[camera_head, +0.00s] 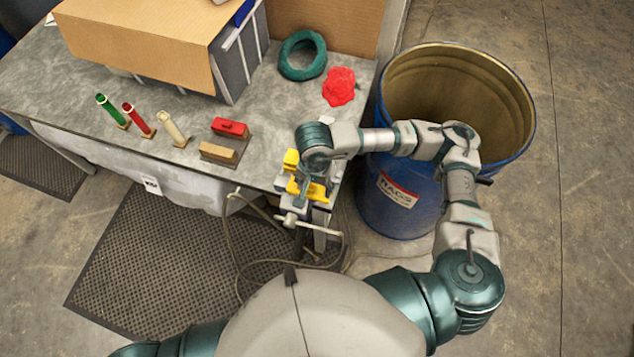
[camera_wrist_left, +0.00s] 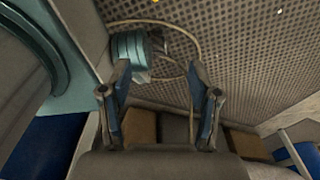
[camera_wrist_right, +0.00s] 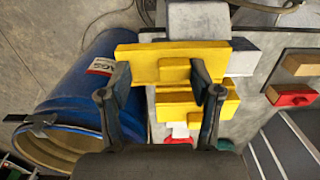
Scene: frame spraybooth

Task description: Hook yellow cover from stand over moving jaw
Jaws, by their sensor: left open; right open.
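A yellow cover (camera_head: 312,191) sits at the front of the bench vise (camera_head: 292,203), on the handle side, apparently over the moving jaw. In the right wrist view this cover (camera_wrist_right: 145,65) lies across the vise's grey body (camera_wrist_right: 198,20) and hides the jaw under it. A second yellow piece (camera_wrist_right: 221,104) sits behind it, at the other jaw. My right gripper (camera_wrist_right: 161,82) is open, its fingertips over the front cover, either side of its small raised block. Whether they touch it is unclear. My left gripper (camera_wrist_left: 160,75) is open and empty, outside the head view.
A stand (camera_head: 233,142) on the bench carries a red block (camera_head: 230,127) and a tan block (camera_head: 218,152). Green, red and cream tubes stand left of it. A blue rag drum (camera_head: 405,222) is close on the right. A hose loops over the perforated mat (camera_head: 150,255).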

